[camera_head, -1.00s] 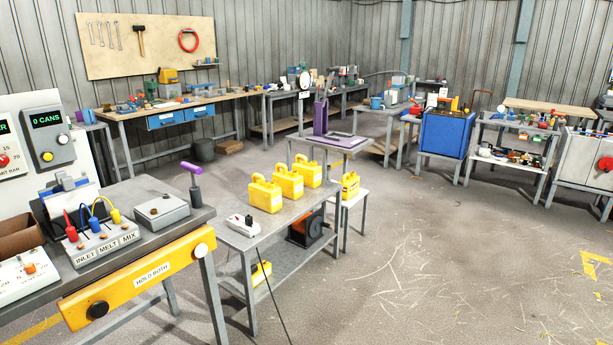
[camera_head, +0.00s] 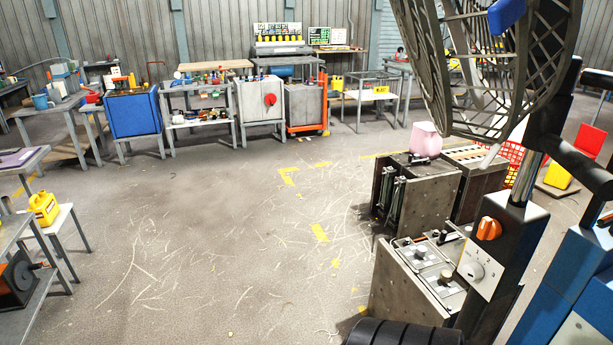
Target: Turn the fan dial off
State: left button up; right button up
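A large fan with a grey cage (camera_head: 490,60) stands at the upper right, partly cut off by the top edge. Its post (camera_head: 527,178) runs down into a dark control box (camera_head: 512,240). On the box's left face, an orange knob (camera_head: 489,228) sits above a white dial (camera_head: 474,272) on a light plate. The markings are too small to read, so I cannot tell the setting. Neither of my grippers is in view.
Grey metal mould blocks (camera_head: 425,200) stand left of the fan, with a pink jug (camera_head: 426,139) on top. A blue cabinet (camera_head: 575,290) is at the right edge. A black ribbed object (camera_head: 405,333) lies at the bottom. The floor (camera_head: 220,240) in the middle is open.

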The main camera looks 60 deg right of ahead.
aim_at(473, 271)
jog(key=k+j+z, duration=0.15)
jog(key=z, duration=2.85)
jog(key=l+z, duration=0.25)
